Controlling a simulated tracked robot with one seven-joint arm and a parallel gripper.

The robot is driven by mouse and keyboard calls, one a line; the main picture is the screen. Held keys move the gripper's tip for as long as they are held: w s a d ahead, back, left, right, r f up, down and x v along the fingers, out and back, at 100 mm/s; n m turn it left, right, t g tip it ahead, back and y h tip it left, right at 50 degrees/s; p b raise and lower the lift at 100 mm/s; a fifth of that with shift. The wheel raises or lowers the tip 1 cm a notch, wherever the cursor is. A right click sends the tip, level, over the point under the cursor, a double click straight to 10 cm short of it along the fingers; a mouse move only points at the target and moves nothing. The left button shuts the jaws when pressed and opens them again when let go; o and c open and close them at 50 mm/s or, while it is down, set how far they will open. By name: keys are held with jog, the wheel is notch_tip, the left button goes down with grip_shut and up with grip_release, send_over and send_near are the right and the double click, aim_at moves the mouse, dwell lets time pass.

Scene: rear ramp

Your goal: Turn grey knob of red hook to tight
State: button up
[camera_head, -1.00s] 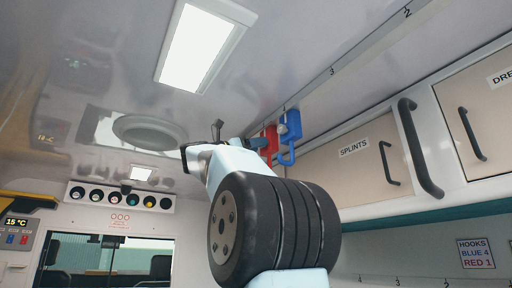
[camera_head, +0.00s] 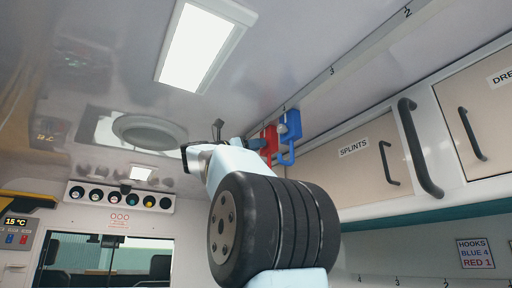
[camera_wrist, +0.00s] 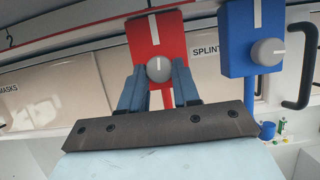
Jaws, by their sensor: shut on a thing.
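The red hook (camera_wrist: 153,38) hangs from the rail, with a white line on its face. It also shows in the head view (camera_head: 270,139), partly hidden by my arm. Its grey knob (camera_wrist: 159,69) is round with a white mark that points about straight up, in line with the white line above it. My gripper (camera_wrist: 160,80) is at the red hook, with its two blue fingers on either side of the grey knob, shut on it. In the head view the fingers are small and the knob is hidden.
A blue hook (camera_wrist: 250,40) with its own grey knob (camera_wrist: 268,52) hangs close on the right. Behind are the SPLINTS cabinet (camera_head: 360,160) and its dark handle (camera_head: 388,163). A sign (camera_head: 475,253) reads HOOKS BLUE 4 RED 1. The rail (camera_head: 332,71) carries numbers.

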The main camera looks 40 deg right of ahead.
jog(key=shift+f+m, duration=0.1)
jog(key=shift+m, duration=0.3)
jog(key=shift+w+r+m+g+y, duration=0.2)
jog(key=shift+m+g+y, duration=0.85)
jog(key=shift+m, duration=2.35)
jog(key=shift+w+r+m+g+y, duration=0.15)
jog(key=shift+m+g+y, duration=0.9)
jog(key=shift+m, duration=2.35)
jog(key=shift+w+r+m+g+y, duration=0.15)
jog(key=shift+m+g+y, duration=0.45)
jog(key=shift+m+y, duration=1.85)
jog(key=shift+w+m+h, duration=0.1)
jog(key=shift+m+h, duration=0.75)
jog(key=shift+m, duration=0.5)
jog(key=o, duration=1.1)
jog(key=shift+c, duration=0.2)
